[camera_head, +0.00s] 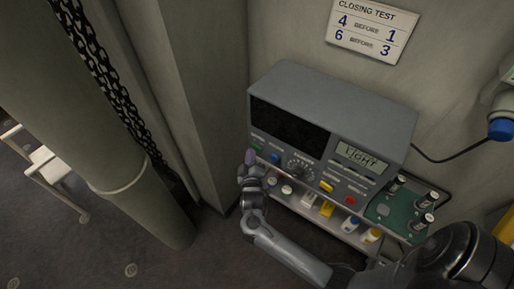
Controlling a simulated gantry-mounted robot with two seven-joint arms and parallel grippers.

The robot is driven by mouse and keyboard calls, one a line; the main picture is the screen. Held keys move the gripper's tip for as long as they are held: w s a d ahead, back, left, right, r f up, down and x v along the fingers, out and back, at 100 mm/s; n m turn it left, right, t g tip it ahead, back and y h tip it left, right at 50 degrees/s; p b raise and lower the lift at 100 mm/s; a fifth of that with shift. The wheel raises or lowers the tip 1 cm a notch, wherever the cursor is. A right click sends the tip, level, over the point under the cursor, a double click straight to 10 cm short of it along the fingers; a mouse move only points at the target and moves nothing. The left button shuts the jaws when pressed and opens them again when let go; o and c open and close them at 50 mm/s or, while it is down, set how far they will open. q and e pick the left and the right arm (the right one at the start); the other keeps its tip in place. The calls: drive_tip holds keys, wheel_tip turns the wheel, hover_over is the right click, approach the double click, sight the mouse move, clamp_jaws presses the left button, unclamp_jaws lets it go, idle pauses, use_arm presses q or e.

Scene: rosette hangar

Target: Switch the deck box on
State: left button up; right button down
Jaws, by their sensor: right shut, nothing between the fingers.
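The deck box (348,97) is a grey case on a shelf against the wall. Its large screen (288,130) is dark. A small pale display (361,156) on its right carries dark text that looks like "EIGHT". Along its lower front are a green button (257,146), a blue button (275,158), a round dial, a yellow button (326,186) and a red button (350,200). My right gripper (250,160) is shut and empty, its purplish tip close to the green button at the box's left end. I cannot tell if it touches. My left gripper is out of view.
A green board (405,210) with several upright cylinders stands right of the box. Small items line the shelf (320,217) below. A thick column (130,150) and a chain (95,60) stand left. A sign (371,28) reads "CLOSING TEST, 4 before 1, 6 before 3".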

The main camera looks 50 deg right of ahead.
idle(0.3)
drive_tip(key=shift+d+p, duration=0.3)
drive_tip(key=shift+d, duration=0.1)
drive_tip(key=shift+s+d+f, duration=0.1)
drive_tip(key=shift+d+f, duration=0.05)
drive_tip(key=shift+d, duration=0.25)
idle(0.8)
drive_tip(key=shift+s+d+f, duration=0.1)
drive_tip(key=shift+f, duration=0.05)
idle(0.5)
drive_tip(key=shift+a+r+p, duration=0.2)
drive_tip(key=shift+p, duration=0.4)
drive_tip(key=shift+a, duration=0.15)
